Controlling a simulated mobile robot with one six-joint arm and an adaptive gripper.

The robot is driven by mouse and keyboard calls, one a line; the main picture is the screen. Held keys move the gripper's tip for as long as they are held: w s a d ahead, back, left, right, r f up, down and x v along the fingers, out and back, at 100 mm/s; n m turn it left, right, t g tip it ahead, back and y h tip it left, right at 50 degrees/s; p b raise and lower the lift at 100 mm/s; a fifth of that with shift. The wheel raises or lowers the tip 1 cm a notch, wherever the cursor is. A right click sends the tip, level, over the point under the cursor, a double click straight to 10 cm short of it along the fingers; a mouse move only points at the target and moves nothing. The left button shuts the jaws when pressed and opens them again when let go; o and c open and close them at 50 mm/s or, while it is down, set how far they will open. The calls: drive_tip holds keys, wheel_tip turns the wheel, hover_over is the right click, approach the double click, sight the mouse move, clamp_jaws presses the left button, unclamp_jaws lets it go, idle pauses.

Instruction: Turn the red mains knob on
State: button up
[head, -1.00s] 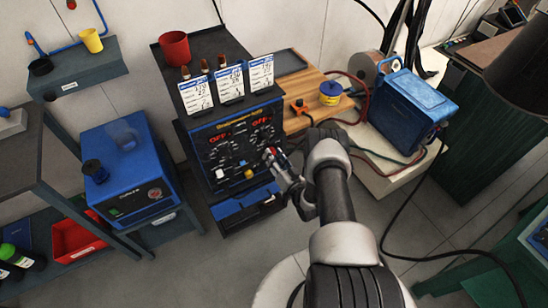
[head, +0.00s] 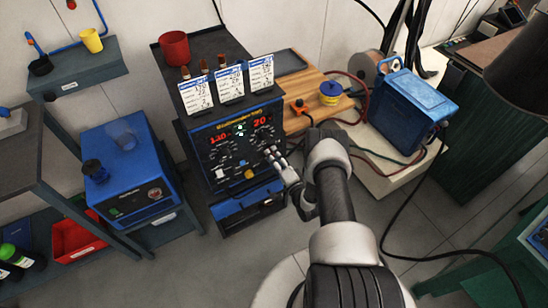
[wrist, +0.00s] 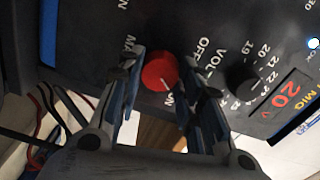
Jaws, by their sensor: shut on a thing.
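The welder (head: 204,137) is a dark box with a blue-edged front panel; its red displays in the head view read 130 and 20. The red mains knob (wrist: 158,70) shows in the wrist view between my fingers, with its white mark toward the lettering "ON". My gripper (wrist: 164,76) is shut on the knob, one finger on each side. In the head view my gripper (head: 271,153) reaches the right side of the panel and hides the knob. The wrist view also shows a lit red "20" display (wrist: 287,94).
A black voltage knob (wrist: 243,83) sits beside the red knob. Three white cards, one of them the middle card (head: 229,84), stand on the welder's top front edge, with a red cup (head: 174,48) behind. A blue case (head: 410,105) and cables lie to the right.

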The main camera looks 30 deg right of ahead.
drive_tip(key=shift+m, duration=0.9)
drive_tip(key=o, duration=1.1)
drive_tip(key=s, duration=1.2)
drive_tip(key=shift+d, duration=0.2)
